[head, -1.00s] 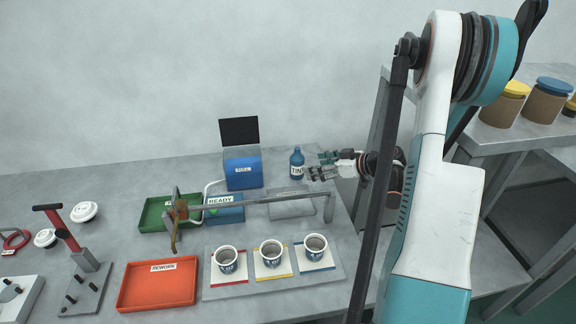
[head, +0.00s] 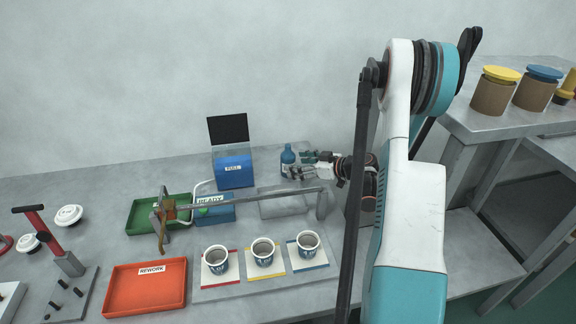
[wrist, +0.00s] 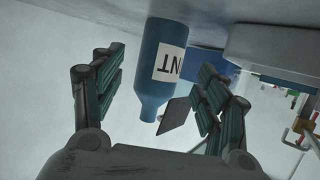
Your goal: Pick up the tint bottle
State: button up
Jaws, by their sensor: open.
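The blue tint bottle (head: 287,158) stands upright at the back of the table, right of the blue FULL box. In the wrist view the bottle (wrist: 152,62) appears upside down, with its white label partly visible, between the two finger pads. My gripper (head: 308,163) is open and comes in from the right, level with the table, its fingertips at the bottle's right side. In the wrist view my gripper (wrist: 160,80) has a finger on each side of the bottle, with a visible gap on both sides. The label is mostly hidden in the head view.
The blue FULL box (head: 234,172) with a dark panel stands left of the bottle. A metal bar (head: 262,197) crosses in front, near the green tray (head: 143,218). Several cups stand on a board in front, beside the red REWORK tray (head: 130,303).

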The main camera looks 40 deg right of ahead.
aim_at(294, 163)
jog(key=b+x, duration=0.2)
jog(key=x, duration=0.3)
jog(key=shift+w, duration=0.15)
jog(key=shift+r, duration=0.1)
jog(key=c, duration=1.3)
